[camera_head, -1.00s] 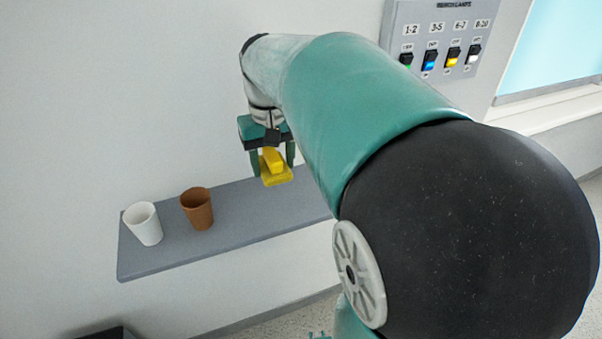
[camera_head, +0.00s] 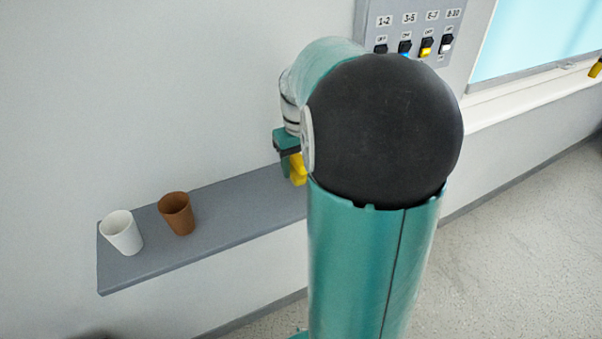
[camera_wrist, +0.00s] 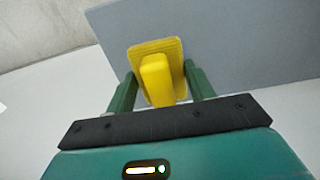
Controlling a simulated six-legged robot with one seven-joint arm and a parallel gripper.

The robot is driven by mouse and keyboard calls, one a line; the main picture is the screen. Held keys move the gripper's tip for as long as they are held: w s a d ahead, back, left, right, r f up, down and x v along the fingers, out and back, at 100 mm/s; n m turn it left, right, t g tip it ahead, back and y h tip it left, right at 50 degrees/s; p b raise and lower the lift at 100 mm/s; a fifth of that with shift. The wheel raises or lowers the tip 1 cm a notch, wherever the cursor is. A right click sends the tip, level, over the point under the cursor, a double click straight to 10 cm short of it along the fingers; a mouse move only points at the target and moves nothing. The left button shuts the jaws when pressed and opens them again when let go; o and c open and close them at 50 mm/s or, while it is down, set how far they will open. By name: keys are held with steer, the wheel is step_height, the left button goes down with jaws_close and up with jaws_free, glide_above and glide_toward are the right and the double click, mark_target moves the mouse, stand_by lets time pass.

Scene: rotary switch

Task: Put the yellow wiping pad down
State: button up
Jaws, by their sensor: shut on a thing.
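The yellow wiping pad (camera_wrist: 155,75) has a flat base and a raised block handle. In the wrist view it sits between the two green fingers of my gripper (camera_wrist: 160,88), which is shut on its handle. The grey shelf (camera_wrist: 235,45) lies beyond the pad; I cannot tell whether the pad touches it. In the head view the pad (camera_head: 298,170) shows only in part, at the right part of the shelf (camera_head: 215,222). My arm hides the rest of the pad and most of my gripper there.
A white cup (camera_head: 121,233) and a brown cup (camera_head: 177,213) stand upright on the left part of the shelf. The shelf between the brown cup and my gripper is bare. A grey switch panel (camera_head: 412,30) is on the wall above right, beside a window (camera_head: 535,40).

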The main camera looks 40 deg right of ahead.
steer(key=shift+s+d+f, duration=0.1)
steer(key=shift+d+f, duration=0.15)
steer(key=shift+f, duration=0.05)
steer(key=shift+d+f, duration=0.15)
steer(key=shift+f, duration=1.45)
steer(key=shift+f, duration=0.15)
steer(key=o, duration=1.2)
